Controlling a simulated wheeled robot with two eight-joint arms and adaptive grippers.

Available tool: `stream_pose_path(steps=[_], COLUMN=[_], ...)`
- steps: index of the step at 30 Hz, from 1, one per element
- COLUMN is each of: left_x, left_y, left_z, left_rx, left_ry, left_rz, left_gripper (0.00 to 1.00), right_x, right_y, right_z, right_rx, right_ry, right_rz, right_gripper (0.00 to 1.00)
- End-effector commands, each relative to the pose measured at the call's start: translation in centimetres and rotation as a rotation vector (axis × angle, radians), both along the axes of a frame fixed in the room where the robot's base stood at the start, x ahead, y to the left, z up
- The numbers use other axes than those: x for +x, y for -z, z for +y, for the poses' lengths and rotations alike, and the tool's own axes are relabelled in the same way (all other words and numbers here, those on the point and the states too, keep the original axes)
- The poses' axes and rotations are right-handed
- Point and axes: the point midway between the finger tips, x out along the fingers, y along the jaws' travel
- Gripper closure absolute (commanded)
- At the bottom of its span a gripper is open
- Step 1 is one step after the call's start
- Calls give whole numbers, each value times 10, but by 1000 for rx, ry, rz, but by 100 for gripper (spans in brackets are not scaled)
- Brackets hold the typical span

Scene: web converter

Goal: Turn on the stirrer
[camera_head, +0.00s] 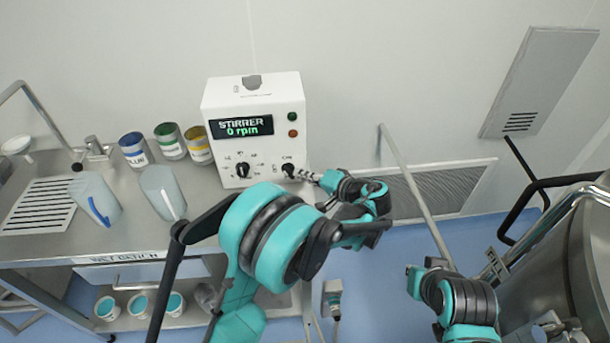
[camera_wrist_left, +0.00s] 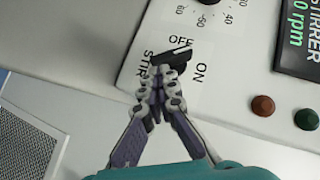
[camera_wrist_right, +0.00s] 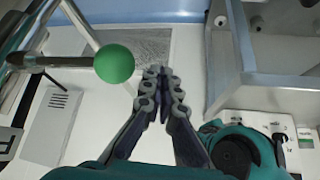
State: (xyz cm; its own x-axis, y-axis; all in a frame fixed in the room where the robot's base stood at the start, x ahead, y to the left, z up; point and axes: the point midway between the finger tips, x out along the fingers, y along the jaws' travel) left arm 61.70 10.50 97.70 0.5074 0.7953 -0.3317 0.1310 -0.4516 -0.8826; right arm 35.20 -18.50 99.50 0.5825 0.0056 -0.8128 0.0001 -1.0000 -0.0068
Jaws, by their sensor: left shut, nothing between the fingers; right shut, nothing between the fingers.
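The white stirrer box (camera_head: 255,97) stands on the bench in the head view, its display (camera_head: 241,127) reading "STIRRER 0 rpm". A dial (camera_head: 243,170) is on its lower left front, and a black switch knob (camera_head: 288,168) on its lower right. My left gripper (camera_head: 310,176) is at this knob, fingers together and empty. In the left wrist view the fingertips (camera_wrist_left: 166,82) overlap the black knob (camera_wrist_left: 174,55), beside the OFF and ON labels; contact cannot be told. My right gripper (camera_wrist_right: 160,80) is shut and empty, away from the stirrer.
Blue, green and yellow paint cans (camera_head: 170,141) and two pale jugs (camera_head: 162,192) stand on the bench left of the stirrer. A metal vessel (camera_head: 577,260) is at the right. In the right wrist view a green ball knob (camera_wrist_right: 114,64) is left of the fingers.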

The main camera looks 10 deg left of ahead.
Motion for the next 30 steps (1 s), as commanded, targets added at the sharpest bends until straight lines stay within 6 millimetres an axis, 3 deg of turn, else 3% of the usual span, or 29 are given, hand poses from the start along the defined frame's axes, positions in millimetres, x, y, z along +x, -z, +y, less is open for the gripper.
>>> stream_pose_path(steps=[20,30], left_x=[0,-3], left_y=[0,-5], left_z=[0,13], left_rx=[0,1], left_ry=[0,-2], left_rz=[0,0], left_gripper=[100,100], right_x=[0,0], right_y=[0,-2], right_z=[0,0], right_rx=[0,0], right_ry=[0,0], right_rz=[0,0], right_gripper=[100,100])
